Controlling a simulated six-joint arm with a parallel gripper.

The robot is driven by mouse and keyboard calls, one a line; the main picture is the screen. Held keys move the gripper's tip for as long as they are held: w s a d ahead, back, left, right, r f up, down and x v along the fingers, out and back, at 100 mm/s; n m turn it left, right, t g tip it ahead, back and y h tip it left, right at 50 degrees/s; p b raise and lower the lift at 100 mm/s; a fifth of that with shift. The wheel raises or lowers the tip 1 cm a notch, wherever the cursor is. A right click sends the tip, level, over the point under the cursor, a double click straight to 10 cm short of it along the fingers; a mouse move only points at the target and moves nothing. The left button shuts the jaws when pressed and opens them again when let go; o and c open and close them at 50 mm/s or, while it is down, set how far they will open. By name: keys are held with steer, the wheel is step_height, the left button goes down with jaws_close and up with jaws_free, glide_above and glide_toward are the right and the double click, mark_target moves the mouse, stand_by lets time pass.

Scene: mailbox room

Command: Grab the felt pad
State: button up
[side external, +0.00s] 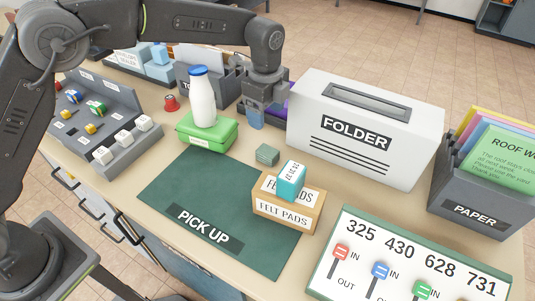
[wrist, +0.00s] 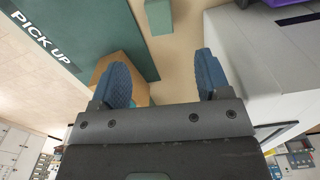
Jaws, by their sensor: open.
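A small grey-green block (side external: 267,154), which looks like the felt pad, lies on the table between the felt pads box and the white folder box. It also shows at the top of the wrist view (wrist: 157,17), ahead of the fingertips and between their lines. The tan box labelled FELT PADS (side external: 286,217) stands on the mat's right edge, with a teal block (side external: 291,181) on top. My gripper (side external: 256,118) is above the table behind the grey-green block, apart from it. In the wrist view my gripper (wrist: 163,78) is open, with nothing between its blue fingers.
The white FOLDER box (side external: 355,130) stands close to the right of my gripper. A green box (side external: 207,132) with a white bottle (side external: 202,97) on it is to the left. The dark green PICK UP mat (side external: 190,195) is mostly bare. A switch panel (side external: 405,260) is at front right.

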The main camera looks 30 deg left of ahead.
mark_target(266, 150)
step_height(266, 150, down, 13)
steer(key=shift+r, duration=0.1)
stand_by(0.5)
steer(key=shift+c, duration=0.5)
steer(key=c, duration=0.9)
